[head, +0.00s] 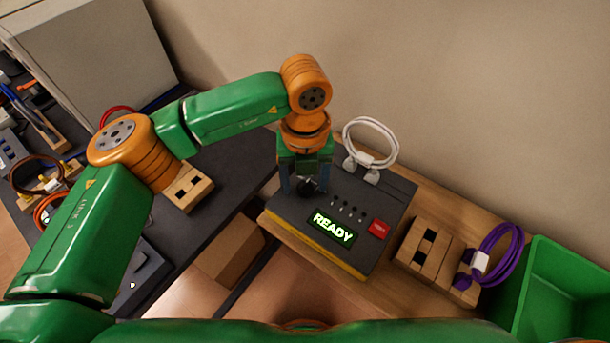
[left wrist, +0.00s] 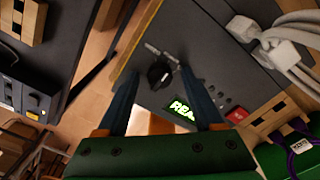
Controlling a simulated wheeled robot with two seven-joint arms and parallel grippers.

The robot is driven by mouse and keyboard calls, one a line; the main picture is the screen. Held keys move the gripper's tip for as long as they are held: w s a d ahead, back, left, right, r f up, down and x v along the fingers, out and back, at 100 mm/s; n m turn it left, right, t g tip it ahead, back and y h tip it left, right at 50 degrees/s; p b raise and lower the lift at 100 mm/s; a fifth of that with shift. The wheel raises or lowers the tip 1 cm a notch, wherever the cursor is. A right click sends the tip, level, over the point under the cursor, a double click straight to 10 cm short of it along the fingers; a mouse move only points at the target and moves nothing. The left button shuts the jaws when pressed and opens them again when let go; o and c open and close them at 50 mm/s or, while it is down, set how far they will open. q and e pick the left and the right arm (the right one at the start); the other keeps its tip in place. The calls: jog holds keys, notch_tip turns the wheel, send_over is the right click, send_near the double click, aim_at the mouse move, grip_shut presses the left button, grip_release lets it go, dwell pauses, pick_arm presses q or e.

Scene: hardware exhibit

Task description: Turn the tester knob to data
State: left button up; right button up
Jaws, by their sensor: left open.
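The tester (head: 285,225) is a dark grey box with a yellow lower edge on the wooden bench. Its screen (head: 333,227) glows green and reads READY. The black tester knob (left wrist: 161,74) is on its top face in the left wrist view; in the head view it is mostly hidden by my gripper. My left gripper (head: 308,186) points down over the knob. In the left wrist view its two open fingers (left wrist: 161,80) are on either side of the knob; I cannot tell whether they touch it. I cannot read the knob's setting. My right gripper is not in view.
A red button (head: 378,228) and several small sockets are on the tester. A white cable (head: 370,141) lies behind it. Wooden blocks (head: 428,250), a purple cable (head: 497,250) and a green bin (head: 565,290) are to the right. A dark table (head: 225,160) is to the left.

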pick_arm(q)
jog(key=shift+s, duration=0.1)
grip_shut()
jog(key=shift+f+m+b, duration=0.1)
jog(key=shift+m+b, duration=0.6)
jog(key=shift+b, duration=0.2)
jog(key=m+b, duration=0.2)
jog(key=shift+m, duration=0.3)
jog(key=shift+m+b, duration=0.7)
jog(key=shift+m, duration=0.5)
jog(key=shift+m+b, duration=0.5)
jog(key=shift+m, duration=1.2)
jog(key=shift+r, duration=0.2)
